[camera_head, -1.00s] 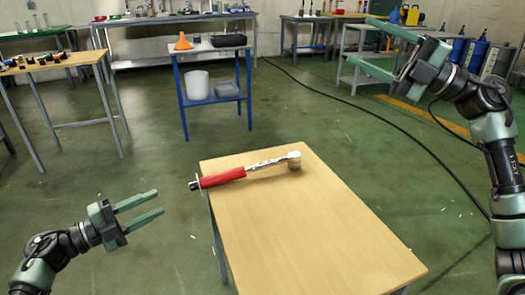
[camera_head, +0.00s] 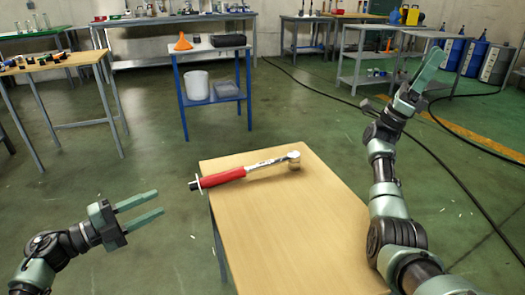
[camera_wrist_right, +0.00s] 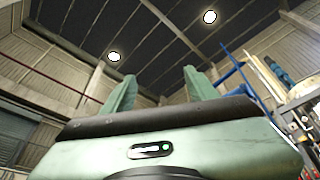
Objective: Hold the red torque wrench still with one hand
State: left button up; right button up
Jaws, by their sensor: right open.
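The torque wrench (camera_head: 222,178) has a red handle and a silver shaft and head. It lies across the far end of the wooden table (camera_head: 310,225), and its handle end sticks out past the left edge. My left gripper (camera_head: 156,206) is open and empty, left of the table and below the handle end, apart from it. My right gripper (camera_head: 430,75) is raised to the right, well away from the wrench. In the right wrist view its two fingers (camera_wrist_right: 157,90) stand apart with nothing between them, pointing up at the ceiling.
A blue-framed cart (camera_head: 214,100) with an orange funnel (camera_head: 183,42) and a white bucket (camera_head: 197,85) stands behind the table. A workbench (camera_head: 55,62) is at the left. A black cable (camera_head: 350,105) runs over the floor at the right. The table's front part is bare.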

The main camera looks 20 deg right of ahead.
jog(key=w+a+f+n+t, duration=0.25)
jog(key=w+f+t, duration=0.35)
jog(key=f+t, duration=0.3)
jog(key=n+t+y, duration=0.3)
jog(key=t+y, duration=0.4)
jog(key=t, duration=0.4)
send_over(289, 156)
jog(key=x, duration=0.3)
jog(key=f, duration=0.8)
jog(key=w+f, duration=0.1)
jog(key=f, duration=0.4)
jog(key=shift+d, duration=0.25)
jog(key=a+f+y, duration=0.1)
jog(key=a, duration=0.2)
jog(key=a+t, duration=0.1)
jog(key=a, duration=0.3)
jog(key=a+f+n+y, duration=0.1)
jog(key=a, duration=0.3)
jog(key=shift+a+f+y, duration=0.1)
jog(key=shift+f+y, duration=0.2)
jog(key=shift+f, duration=0.05)
jog(key=shift+t, duration=0.3)
jog(key=shift+x, duration=3.85)
jog(key=shift+w+a, duration=0.1)
grip_shut()
